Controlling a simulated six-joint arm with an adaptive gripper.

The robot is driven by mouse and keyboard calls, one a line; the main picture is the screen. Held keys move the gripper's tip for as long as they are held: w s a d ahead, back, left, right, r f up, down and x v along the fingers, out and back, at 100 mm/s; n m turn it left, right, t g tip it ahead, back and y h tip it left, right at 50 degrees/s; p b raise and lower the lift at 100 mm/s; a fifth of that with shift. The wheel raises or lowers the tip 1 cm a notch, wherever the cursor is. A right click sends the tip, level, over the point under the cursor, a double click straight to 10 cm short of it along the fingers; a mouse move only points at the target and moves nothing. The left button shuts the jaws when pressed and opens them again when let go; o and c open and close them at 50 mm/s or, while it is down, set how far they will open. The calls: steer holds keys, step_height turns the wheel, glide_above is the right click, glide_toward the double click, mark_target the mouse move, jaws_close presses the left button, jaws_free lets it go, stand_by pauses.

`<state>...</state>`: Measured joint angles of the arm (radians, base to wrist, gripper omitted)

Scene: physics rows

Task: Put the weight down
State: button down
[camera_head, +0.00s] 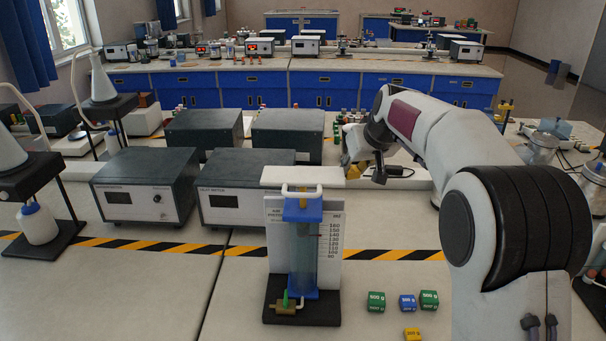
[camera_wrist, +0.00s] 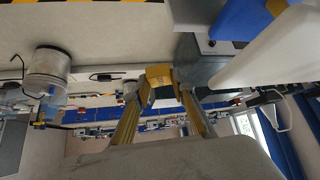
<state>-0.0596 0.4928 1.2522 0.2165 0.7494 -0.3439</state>
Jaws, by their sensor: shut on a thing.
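My gripper (camera_head: 368,172) is in the air to the right of the gas-cylinder apparatus, near the height of its top. In the wrist view its two fingers (camera_wrist: 160,82) are shut on a small yellow weight (camera_wrist: 159,73). The weight's yellow also shows at the gripper in the head view (camera_head: 352,170), partly hidden. The apparatus has a clear cylinder (camera_head: 304,245) with a blue cap (camera_head: 303,212), a scale board (camera_head: 333,240) and a flat white platform (camera_head: 302,173) on top. I see no weight on the platform.
On the bench stand a left green weight (camera_head: 376,302), a blue weight (camera_head: 407,303), a right green weight (camera_head: 429,300) and another yellow weight (camera_head: 411,334). Grey instrument boxes (camera_head: 145,190) stand behind left. A striped tape (camera_head: 400,255) crosses the bench. The left front bench is clear.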

steer(key=shift+n+y, duration=0.4)
steer(key=shift+n, duration=0.2)
steer(key=s+a+r, duration=0.3)
steer(key=r, duration=0.1)
steer(key=s+a+r, duration=0.7)
steer(key=a+r, duration=0.1)
steer(key=shift+s+a, duration=0.2)
steer(key=shift+s, duration=0.15)
steer(key=shift+f, duration=0.1)
steer(key=shift+f, duration=2.35)
steer(key=shift+f, duration=0.1)
steer(key=c, duration=1.7)
jaws_free()
steer(key=shift+f, duration=0.1)
